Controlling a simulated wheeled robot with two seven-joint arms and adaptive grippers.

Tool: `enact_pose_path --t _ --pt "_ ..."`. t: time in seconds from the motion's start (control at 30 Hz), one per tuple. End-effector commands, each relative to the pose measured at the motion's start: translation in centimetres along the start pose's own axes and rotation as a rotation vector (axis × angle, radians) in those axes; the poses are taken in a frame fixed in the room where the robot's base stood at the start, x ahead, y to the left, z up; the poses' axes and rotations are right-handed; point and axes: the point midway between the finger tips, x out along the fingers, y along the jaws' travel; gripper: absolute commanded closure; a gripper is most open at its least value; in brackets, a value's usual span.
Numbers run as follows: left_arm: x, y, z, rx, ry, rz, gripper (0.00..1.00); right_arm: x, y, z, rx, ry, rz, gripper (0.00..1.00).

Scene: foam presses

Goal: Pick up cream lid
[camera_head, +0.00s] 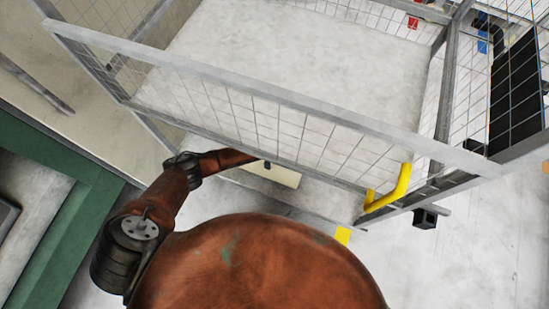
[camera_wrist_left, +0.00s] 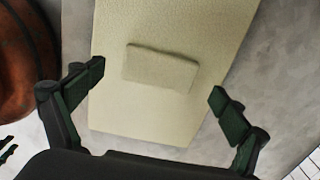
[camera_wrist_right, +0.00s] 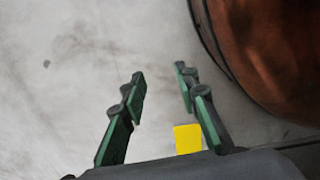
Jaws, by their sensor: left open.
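The cream lid (camera_wrist_left: 115,40) lies below my left gripper (camera_wrist_left: 158,86) in the left wrist view. It is a flat, pale cream board with a raised cream block (camera_wrist_left: 160,68) on it. The left fingers are open and spread on either side of the block, with no contact visible. In the head view part of the cream lid (camera_head: 285,176) shows beyond my left forearm, by the cage's lower edge. My right gripper (camera_wrist_right: 160,80) is empty over the grey floor, its fingers apart.
A wire-mesh cage (camera_head: 270,95) with grey metal rails stands just ahead, with a yellow bent bar (camera_head: 396,188) at its corner. A green frame (camera_head: 75,190) is at the left. Yellow floor marking (camera_wrist_right: 188,139) shows near the right gripper. Open grey floor lies at the right.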

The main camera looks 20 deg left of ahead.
Motion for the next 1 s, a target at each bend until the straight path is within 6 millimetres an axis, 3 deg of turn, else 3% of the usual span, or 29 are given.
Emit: enact_pose_path --t 0.03,0.2,0.57,1.0 --pt "1.1 0.1 0.0 0.000 0.000 0.003 0.07 -0.2 0.1 -0.5 0.003 0.000 0.000 0.72" --pt "2.4 0.0 0.0 0.000 0.000 0.002 0.07 -1.6 0.1 -1.8 0.010 0.000 0.000 0.72" --pt "2.6 0.0 0.0 0.000 0.001 -0.001 0.08 -2.2 0.2 -2.1 0.012 0.000 -0.001 0.72" --pt "2.6 0.0 0.0 0.000 0.001 0.000 0.38 -2.2 0.2 -2.1 0.013 -0.001 -0.001 0.72"
